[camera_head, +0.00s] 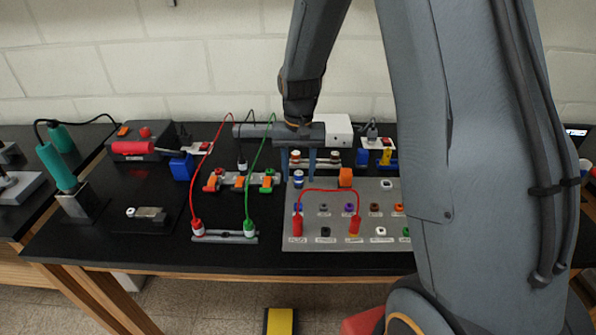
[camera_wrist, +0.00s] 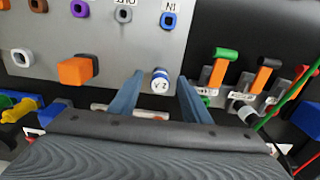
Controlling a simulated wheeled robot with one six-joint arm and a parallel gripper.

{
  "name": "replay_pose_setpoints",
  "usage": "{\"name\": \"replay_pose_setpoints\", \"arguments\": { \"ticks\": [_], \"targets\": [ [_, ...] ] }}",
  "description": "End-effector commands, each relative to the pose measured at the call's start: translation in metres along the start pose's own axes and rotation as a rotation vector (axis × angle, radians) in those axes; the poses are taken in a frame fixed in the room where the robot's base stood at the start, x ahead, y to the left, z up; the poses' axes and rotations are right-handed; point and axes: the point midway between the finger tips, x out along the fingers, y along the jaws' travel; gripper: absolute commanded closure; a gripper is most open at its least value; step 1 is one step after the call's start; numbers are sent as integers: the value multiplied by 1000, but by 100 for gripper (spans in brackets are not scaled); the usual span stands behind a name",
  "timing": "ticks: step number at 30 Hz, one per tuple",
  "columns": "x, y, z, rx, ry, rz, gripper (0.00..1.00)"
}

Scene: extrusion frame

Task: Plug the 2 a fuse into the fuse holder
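The 2 A fuse (camera_wrist: 160,80) is a short white cylinder with blue bands, its "2 A" end facing the wrist camera. In the head view the fuse (camera_head: 298,178) is near the far left edge of the grey panel (camera_head: 330,184). My gripper (camera_head: 299,181) points down over it. In the wrist view the two fingers of my gripper (camera_wrist: 160,76) stand on either side of the fuse, with gaps showing, so it is open. The fuse's lower end is hidden. I cannot tell which fitting is the fuse holder.
The panel carries coloured sockets, an orange block (camera_head: 346,177) and a red lead (camera_head: 329,190).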

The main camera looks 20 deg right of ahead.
Motion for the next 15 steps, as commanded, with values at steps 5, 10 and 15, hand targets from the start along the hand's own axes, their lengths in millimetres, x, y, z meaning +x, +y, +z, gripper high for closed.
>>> {"name": "replay_pose_setpoints", "arguments": {
  "ticks": [5, 10, 15],
  "targets": [
    [0, 0, 0, 0, 0, 0, 57],
    [-5, 0, -1, 0, 2, -1, 57],
    [-25, 0, -2, 0, 5, -1, 57]
  ]
}}
